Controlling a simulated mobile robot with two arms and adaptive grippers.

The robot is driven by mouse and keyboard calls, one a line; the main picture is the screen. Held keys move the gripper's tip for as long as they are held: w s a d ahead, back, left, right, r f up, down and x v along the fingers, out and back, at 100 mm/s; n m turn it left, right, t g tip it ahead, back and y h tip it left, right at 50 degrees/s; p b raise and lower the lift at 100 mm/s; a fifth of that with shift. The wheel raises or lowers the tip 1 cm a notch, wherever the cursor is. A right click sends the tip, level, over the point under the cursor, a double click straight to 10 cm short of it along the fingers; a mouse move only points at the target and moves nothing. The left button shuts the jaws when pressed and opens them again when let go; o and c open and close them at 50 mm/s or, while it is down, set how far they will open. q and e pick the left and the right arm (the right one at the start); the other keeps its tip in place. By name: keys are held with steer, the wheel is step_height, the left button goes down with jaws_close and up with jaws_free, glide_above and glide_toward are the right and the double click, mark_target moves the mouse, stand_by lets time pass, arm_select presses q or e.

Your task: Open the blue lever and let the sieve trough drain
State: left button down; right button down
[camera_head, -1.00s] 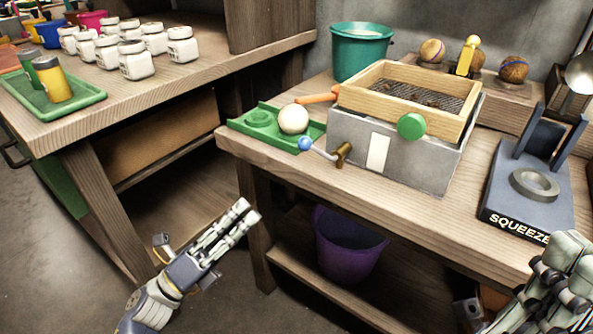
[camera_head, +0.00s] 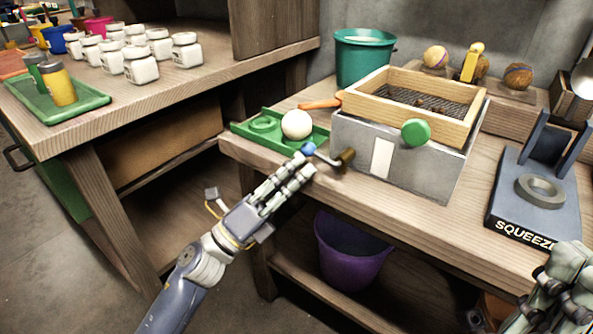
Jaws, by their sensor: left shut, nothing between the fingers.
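The blue lever knob (camera_head: 308,149) sits on a thin rod from a brass valve (camera_head: 345,158) on the front of the grey trough (camera_head: 409,166). A wooden-framed sieve (camera_head: 417,112) with a green knob (camera_head: 415,132) sits on top, dark bits on its mesh. My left gripper (camera_head: 303,167) is shut and empty, its fingertips just below the blue knob; I cannot tell whether they touch. My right gripper (camera_head: 570,270) is partly cut off at the lower right, its fingers unclear.
A purple bucket (camera_head: 349,258) stands on the shelf under the bench. A green tray (camera_head: 258,126) with a white ball (camera_head: 296,124) lies left of the trough. A squeeze press (camera_head: 510,205) stands at right, a teal bucket (camera_head: 360,62) behind.

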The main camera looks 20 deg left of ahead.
arm_select(q)
steer(key=shift+w+d+r+m+g+p, duration=0.1)
steer(key=shift+w+r+m+g+p, duration=0.05)
steer(key=shift+r+m+g+p, duration=0.2)
steer(key=shift+r+m+h+p, duration=0.25)
steer(key=shift+m+h+p, duration=0.1)
steer(key=shift+m, duration=0.2)
steer(key=shift+w+f, duration=0.1)
steer(key=shift+f, duration=0.1)
